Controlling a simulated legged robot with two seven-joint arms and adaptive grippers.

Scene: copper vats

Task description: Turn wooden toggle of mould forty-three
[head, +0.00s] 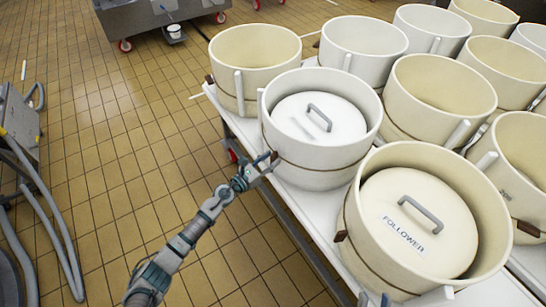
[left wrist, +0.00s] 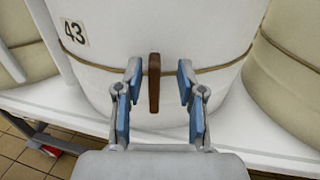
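Mould forty-three is a white round tub (head: 322,172) with a strap around it and a lid inside; it fills the left wrist view (left wrist: 205,30), with its "43" label at upper left. Its brown wooden toggle (left wrist: 154,82) stands upright on the strap. My left gripper (head: 268,162) is at the tub's near left side. In the left wrist view it (left wrist: 155,95) is open, one finger on each side of the toggle, with gaps visible between. In the head view the gripper largely hides the toggle. Two fingertips of my right gripper (head: 374,300) show apart at the bottom edge.
A cream mould with a "FOLLOWER" lid (head: 412,240) stands close in front of mould forty-three. Several more moulds stand behind on the white table (head: 300,200). The tiled floor left of the table is open.

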